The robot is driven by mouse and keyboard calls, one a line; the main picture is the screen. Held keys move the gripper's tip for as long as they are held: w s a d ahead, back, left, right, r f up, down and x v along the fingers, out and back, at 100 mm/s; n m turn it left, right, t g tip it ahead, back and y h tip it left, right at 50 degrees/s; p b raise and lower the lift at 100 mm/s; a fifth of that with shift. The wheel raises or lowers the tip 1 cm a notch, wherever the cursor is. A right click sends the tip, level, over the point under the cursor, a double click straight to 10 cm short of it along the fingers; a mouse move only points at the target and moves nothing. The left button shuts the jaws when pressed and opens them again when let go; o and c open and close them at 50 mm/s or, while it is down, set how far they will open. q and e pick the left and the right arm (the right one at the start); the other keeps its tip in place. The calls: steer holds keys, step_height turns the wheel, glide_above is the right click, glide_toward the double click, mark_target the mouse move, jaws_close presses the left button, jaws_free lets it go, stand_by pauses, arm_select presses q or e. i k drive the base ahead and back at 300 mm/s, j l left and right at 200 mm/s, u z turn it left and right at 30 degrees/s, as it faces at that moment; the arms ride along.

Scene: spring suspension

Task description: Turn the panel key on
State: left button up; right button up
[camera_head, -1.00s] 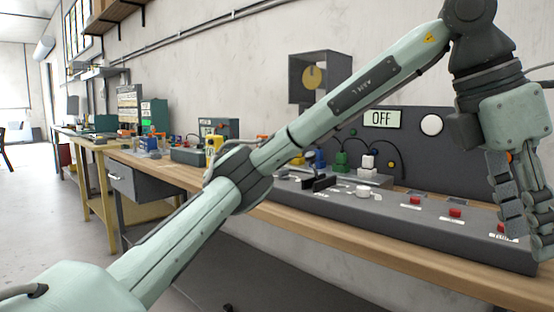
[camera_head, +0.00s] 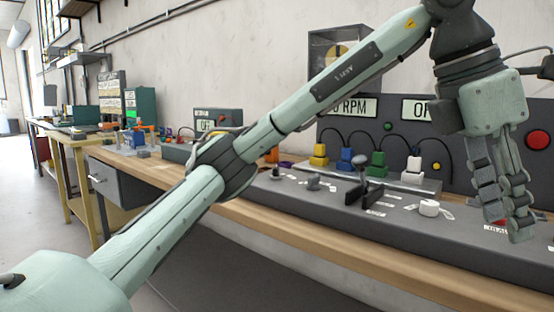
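The grey control console (camera_head: 330,212) lies along the bench. No key is clearly recognisable. A small dark knob or switch (camera_head: 276,172) and a small grey one (camera_head: 313,182) sit on its left part; either could be the key, but they are too small to tell. The display on the upright panel reads "0 RPM" (camera_head: 352,107), and another (camera_head: 420,109), partly covered by my arm, shows "OF". My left gripper (camera_head: 508,224) hangs over the console's right part, well right of these switches. My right gripper is out of view.
A black lever (camera_head: 362,182) and a white knob (camera_head: 429,207) stand on the console between the small switches and my gripper. Colored connectors with cables, such as a green one (camera_head: 377,163), stand behind. A big red button (camera_head: 538,139) is at right.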

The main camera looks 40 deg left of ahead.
mark_target(275, 175)
steer(key=i+j, duration=0.1)
steer(key=j, duration=0.35)
steer(key=i+j, duration=0.1)
steer(key=j, duration=0.35)
steer(key=i+j, duration=0.15)
steer(key=j, duration=0.3)
steer(key=i+j, duration=0.1)
steer(key=j, duration=0.4)
steer(key=i+j, duration=0.1)
steer(key=j, duration=0.35)
steer(key=i+j, duration=0.1)
steer(key=j, duration=0.35)
